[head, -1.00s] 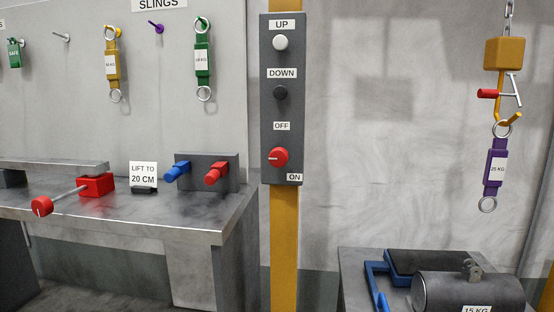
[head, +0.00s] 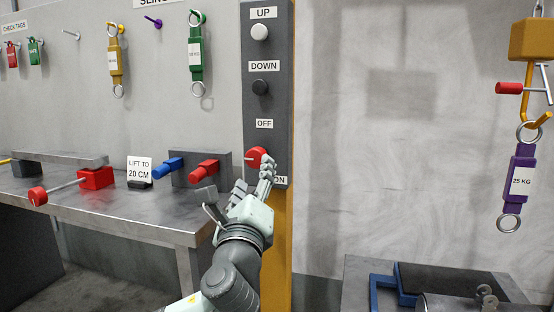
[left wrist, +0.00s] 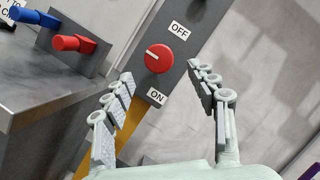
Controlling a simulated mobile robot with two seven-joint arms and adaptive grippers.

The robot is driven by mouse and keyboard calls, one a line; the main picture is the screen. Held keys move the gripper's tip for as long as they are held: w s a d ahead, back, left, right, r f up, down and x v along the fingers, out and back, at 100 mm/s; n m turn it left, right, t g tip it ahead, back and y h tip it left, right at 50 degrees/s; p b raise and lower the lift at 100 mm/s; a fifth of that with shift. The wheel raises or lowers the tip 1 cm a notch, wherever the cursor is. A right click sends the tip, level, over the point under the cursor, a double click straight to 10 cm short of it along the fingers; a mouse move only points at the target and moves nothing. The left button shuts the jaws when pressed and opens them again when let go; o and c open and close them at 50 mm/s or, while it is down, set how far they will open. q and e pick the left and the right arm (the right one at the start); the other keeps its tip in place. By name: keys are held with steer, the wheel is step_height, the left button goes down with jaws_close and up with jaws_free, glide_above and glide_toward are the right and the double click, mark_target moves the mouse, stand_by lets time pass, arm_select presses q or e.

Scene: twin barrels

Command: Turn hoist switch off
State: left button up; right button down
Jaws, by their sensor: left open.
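The hoist switch is a round red knob (head: 256,156) with a white pointer line, low on the dark control panel (head: 281,100). The OFF label (head: 264,124) is above it and the ON label (head: 281,181) below right. In the left wrist view the knob (left wrist: 158,58) shows clearly, its white line pointing to the upper left. My left gripper (head: 254,178) is open in front of the panel, just below the knob and partly covering it in the head view. In the left wrist view its fingers (left wrist: 160,73) spread either side of the knob, with nothing between them. My right gripper is not in view.
Above the switch are a white UP button (head: 260,32) and a black DOWN button (head: 261,87). A metal bench (head: 150,221) with blue and red handles (head: 168,167) stands left. A purple 25 KG sling (head: 520,180) hangs from the hoist hook at right.

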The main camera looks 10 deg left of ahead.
mark_target(255, 160)
arm_select(q)
steer(key=x, duration=0.7)
steer(key=shift+s+a+p, duration=0.1)
steer(key=shift+p, duration=0.3)
steer(key=shift+w, duration=0.3)
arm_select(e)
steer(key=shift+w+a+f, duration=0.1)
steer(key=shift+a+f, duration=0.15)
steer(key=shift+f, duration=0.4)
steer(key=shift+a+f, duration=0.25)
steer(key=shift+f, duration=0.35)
arm_select(q)
steer(key=c, duration=1.2)
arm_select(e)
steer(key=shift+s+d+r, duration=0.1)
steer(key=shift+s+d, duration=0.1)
